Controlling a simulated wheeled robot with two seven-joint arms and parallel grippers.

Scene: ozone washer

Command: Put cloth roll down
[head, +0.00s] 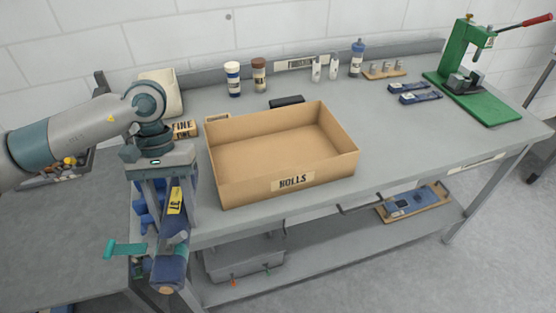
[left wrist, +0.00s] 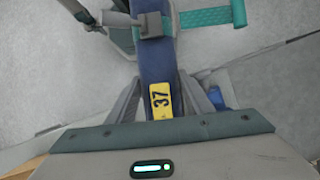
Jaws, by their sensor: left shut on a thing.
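My left gripper (head: 172,228) is shut on a dark blue cloth roll (head: 168,268), left of the open box and in front of the table's front edge. The roll has a yellow tag (head: 175,200) marked 37 and a teal strap (head: 126,248) sticking out to the left. In the left wrist view the roll (left wrist: 157,62) runs away between the fingers, with its tag (left wrist: 161,99) close to the palm. The gripper hides part of the roll in the head view. My right gripper is not in view.
An open cardboard box (head: 235,192) with a lettered label stands on the grey table (head: 400,135). Behind are bottles (head: 232,80), a black block (head: 287,101) and a green press (head: 475,85). A grey bin (head: 243,262) sits on the lower shelf.

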